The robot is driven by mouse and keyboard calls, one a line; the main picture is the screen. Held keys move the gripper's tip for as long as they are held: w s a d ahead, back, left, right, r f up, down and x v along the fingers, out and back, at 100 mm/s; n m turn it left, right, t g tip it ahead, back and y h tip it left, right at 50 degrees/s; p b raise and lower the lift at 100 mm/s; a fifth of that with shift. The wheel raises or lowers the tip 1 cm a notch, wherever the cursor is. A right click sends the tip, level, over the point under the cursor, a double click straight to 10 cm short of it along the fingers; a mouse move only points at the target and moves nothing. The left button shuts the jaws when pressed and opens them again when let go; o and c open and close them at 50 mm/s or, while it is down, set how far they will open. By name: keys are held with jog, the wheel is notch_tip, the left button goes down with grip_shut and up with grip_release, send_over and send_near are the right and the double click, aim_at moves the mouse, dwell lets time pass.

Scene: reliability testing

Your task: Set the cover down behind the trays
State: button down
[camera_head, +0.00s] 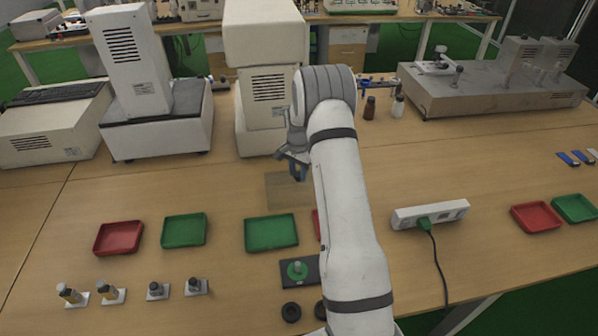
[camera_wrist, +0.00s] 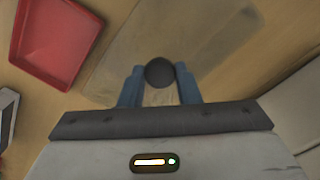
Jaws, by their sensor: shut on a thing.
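The cover (camera_head: 283,196) is a clear, faintly tinted flat panel behind the middle green tray (camera_head: 271,233) in the head view. It also shows in the wrist view as a see-through panel (camera_wrist: 124,60) with a dark round knob (camera_wrist: 159,72). My gripper (camera_head: 298,172) is over the cover, its blue fingers shut on the knob; the fingers also show in the wrist view (camera_wrist: 159,88). I cannot tell whether the cover touches the table. A red tray (camera_head: 119,238) and another green tray (camera_head: 184,230) stand left. A red tray (camera_wrist: 56,38) beside the cover is mostly hidden by my arm in the head view.
White instruments (camera_head: 160,120) stand behind on the left, and one (camera_head: 265,100) is close behind my gripper. Small bottles (camera_head: 370,108) stand further back. A power strip (camera_head: 430,214) lies right of my arm. Table is clear between the cover and the left instruments.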

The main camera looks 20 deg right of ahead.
jog(key=shift+f+b, duration=0.45)
jog(key=shift+f, duration=0.05)
jog(key=c, duration=1)
grip_release()
notch_tip(320, 180, up, 8)
jog(key=shift+f+b, duration=0.2)
jog(key=shift+b, duration=0.65)
jog(key=shift+s+a+r, duration=0.1)
jog(key=shift+s+r, duration=0.05)
jog(key=shift+r, duration=0.3)
jog(key=s+a+r+n+t, duration=0.1)
jog(key=s+a+r+n, duration=0.25)
jog(key=s+r, duration=0.45)
jog(key=s+a+r+n+t, duration=0.15)
jog(key=s+a+r, duration=0.25)
jog(key=s+r, duration=0.4)
jog(key=s+a+n, duration=0.2)
jog(key=s+n, duration=0.1)
jog(key=s, duration=0.7)
jog(key=s+a+r+n, duration=0.1)
jog(key=s+a+n, duration=0.2)
jog(key=s, duration=0.7)
jog(key=shift+s+r+t, duration=0.2)
jog(key=shift+r+t, duration=0.05)
jog(key=shift+t, duration=0.1)
